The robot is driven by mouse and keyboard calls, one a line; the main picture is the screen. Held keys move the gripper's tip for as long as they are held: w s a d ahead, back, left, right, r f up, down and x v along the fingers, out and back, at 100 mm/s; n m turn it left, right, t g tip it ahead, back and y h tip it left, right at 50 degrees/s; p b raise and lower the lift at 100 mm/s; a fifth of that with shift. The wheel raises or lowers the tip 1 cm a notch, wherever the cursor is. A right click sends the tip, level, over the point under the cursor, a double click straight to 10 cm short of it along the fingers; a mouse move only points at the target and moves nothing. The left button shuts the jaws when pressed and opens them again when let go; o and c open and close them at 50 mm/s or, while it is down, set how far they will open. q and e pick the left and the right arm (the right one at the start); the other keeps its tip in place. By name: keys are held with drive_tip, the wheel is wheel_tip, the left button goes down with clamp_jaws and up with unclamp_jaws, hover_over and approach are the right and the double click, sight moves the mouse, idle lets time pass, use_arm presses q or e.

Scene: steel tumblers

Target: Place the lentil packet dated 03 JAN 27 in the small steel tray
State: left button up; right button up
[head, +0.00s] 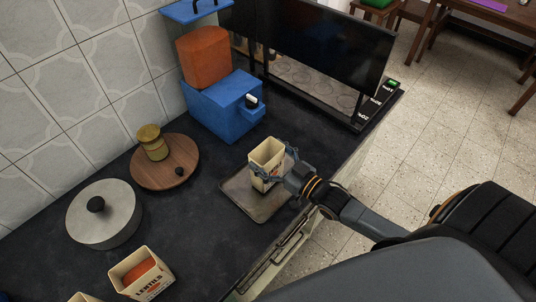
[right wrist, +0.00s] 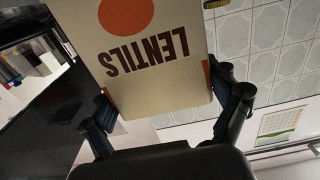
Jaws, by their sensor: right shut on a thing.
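My right gripper (head: 272,174) is shut on a cream lentil packet (head: 266,153), upright and open at the top. The small steel tray (head: 238,190) is a shallow grey square under it. I cannot tell whether the packet's base touches the tray. In the right wrist view the packet (right wrist: 150,80) fills the space between the fingers, with "LENTILS" upside down and an orange disc. No date is readable. A second lentil packet (head: 146,290) with orange contents stands at the lower left, and a cream edge of another packet (head: 82,297) shows beside it. My left gripper is out of view.
A blue machine (head: 225,105) with an orange hopper stands behind the tray. A round wooden board (head: 150,180) with a brass weight and a lidded steel pot (head: 103,215) are to the left. A dark screen (head: 320,45) stands at the back right. The counter edge runs close right of the tray.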

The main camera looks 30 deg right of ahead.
drive_tip(key=shift+f, duration=0.2)
drive_tip(key=o, duration=1.6)
drive_tip(key=shift+r, duration=0.1)
drive_tip(key=shift+r, duration=0.2)
drive_tip(key=shift+s+d+f, duration=0.1)
drive_tip(key=shift+s+f, duration=0.1)
drive_tip(key=shift+s, duration=0.1)
drive_tip(key=b+v, duration=0.1)
drive_tip(key=v, duration=1)
drive_tip(key=shift+s+b, duration=0.2)
drive_tip(key=shift+b, duration=0.2)
